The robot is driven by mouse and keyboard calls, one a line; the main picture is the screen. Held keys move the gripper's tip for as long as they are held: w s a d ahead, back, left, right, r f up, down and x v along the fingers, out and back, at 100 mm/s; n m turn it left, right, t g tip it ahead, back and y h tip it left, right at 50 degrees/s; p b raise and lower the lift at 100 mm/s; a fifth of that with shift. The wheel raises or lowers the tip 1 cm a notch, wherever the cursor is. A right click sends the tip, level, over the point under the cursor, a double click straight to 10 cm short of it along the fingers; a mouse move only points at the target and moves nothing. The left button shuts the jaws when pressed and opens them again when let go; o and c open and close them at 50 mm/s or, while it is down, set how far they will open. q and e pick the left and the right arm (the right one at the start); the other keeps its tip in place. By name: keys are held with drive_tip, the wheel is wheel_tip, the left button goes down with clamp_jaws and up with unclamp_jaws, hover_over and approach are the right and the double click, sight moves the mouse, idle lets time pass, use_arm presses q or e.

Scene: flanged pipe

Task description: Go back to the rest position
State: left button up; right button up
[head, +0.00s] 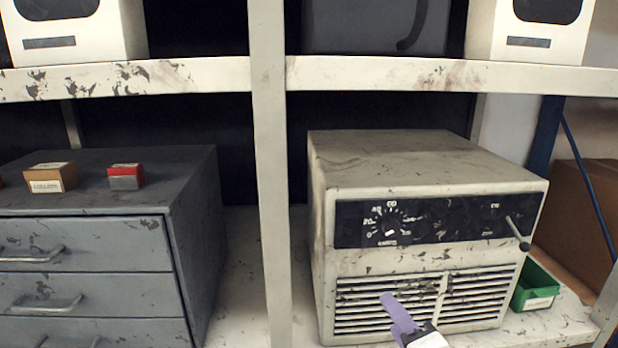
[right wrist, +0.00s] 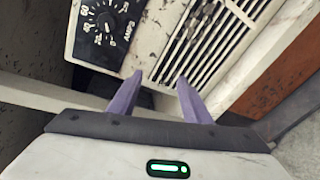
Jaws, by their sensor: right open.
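My right gripper (head: 398,310) is at the lower edge of the head view, in front of the slatted grille of a worn beige machine (head: 430,180). Its purple fingers also show in the right wrist view (right wrist: 158,80), spread apart with nothing between them. In that view the machine's AMPS dial and grille lie beyond the fingertips. I cannot tell the exact gap between the fingers and the grille. My left gripper is in neither view.
The machine stands on a shelf (head: 245,290) behind a white upright post (head: 268,170). A grey drawer cabinet (head: 85,255) with small boxes on top is at left. A green bin (head: 535,288) is right of the machine. An upper shelf (head: 420,75) runs above.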

drive_tip(key=s+a+f+m+g, duration=0.1)
drive_tip(key=s+f+m+g, duration=0.1)
drive_tip(key=s+f+m, duration=0.3)
drive_tip(key=s+f+m+g+y, duration=0.1)
drive_tip(key=s+f+m, duration=0.1)
drive_tip(key=f, duration=0.6)
drive_tip(key=s+a+f+m+g, duration=0.1)
drive_tip(key=s+f+m+g, duration=0.1)
drive_tip(key=s+f+m, duration=0.3)
drive_tip(key=s+d+f+m+g, duration=0.1)
drive_tip(key=s+d+f+m, duration=0.1)
drive_tip(key=s+f+m, duration=0.7)
wheel_tip(320, 180, down, 4)
drive_tip(key=shift+s+r+g, duration=0.2)
drive_tip(key=shift+s+g, duration=0.2)
drive_tip(key=shift+s, duration=0.8)
